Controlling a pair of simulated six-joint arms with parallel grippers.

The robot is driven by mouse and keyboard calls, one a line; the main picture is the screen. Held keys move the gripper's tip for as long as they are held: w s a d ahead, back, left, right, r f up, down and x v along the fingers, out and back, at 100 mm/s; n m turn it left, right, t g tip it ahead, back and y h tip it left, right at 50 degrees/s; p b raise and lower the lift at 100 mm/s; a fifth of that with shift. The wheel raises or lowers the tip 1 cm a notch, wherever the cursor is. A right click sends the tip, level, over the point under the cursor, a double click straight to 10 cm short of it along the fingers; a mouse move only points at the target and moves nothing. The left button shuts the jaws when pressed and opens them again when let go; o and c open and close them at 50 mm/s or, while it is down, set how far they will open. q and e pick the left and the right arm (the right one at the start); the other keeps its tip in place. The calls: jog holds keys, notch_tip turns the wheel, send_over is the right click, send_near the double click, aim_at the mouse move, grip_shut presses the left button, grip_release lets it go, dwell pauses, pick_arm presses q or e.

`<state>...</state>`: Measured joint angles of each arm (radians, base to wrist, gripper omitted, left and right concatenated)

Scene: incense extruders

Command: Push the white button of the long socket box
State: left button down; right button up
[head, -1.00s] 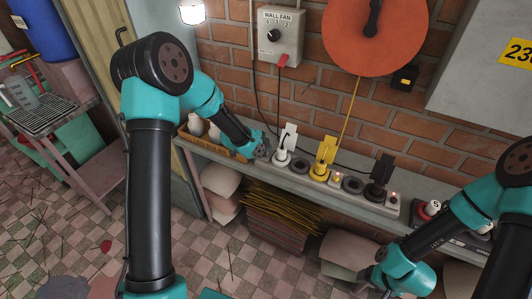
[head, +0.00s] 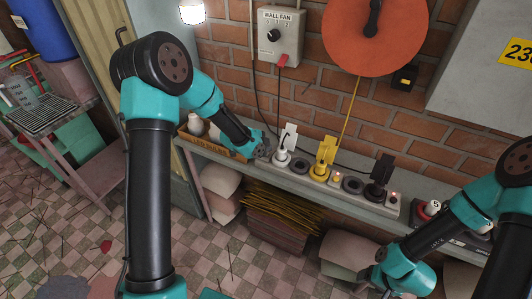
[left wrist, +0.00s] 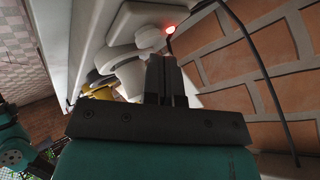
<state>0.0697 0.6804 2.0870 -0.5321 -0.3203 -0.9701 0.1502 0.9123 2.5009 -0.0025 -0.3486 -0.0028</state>
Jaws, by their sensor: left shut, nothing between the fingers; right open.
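The long socket box (head: 391,209) is a pale strip on the wall shelf. It carries a white plug (head: 283,158), a yellow plug (head: 322,170), a black plug (head: 377,188) and dark round sockets. My left gripper (head: 266,152) is shut and empty beside the box's left end, close to the white plug. In the left wrist view, its shut fingers (left wrist: 165,82) are near the pale box end (left wrist: 150,18), where a red light (left wrist: 170,29) glows. I cannot clearly make out a white button. My right gripper (head: 378,285) is low at the bottom edge, open, its fingers hard to see.
A cardboard box (head: 230,150) with white bulbs stands left of the left gripper. A wall fan control box (head: 281,35) hangs above, with cables down the brick wall. Stacked sheets (head: 280,220) lie underneath.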

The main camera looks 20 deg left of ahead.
pick_arm(q)
jog(key=shift+r, duration=3)
dwell(0.9)
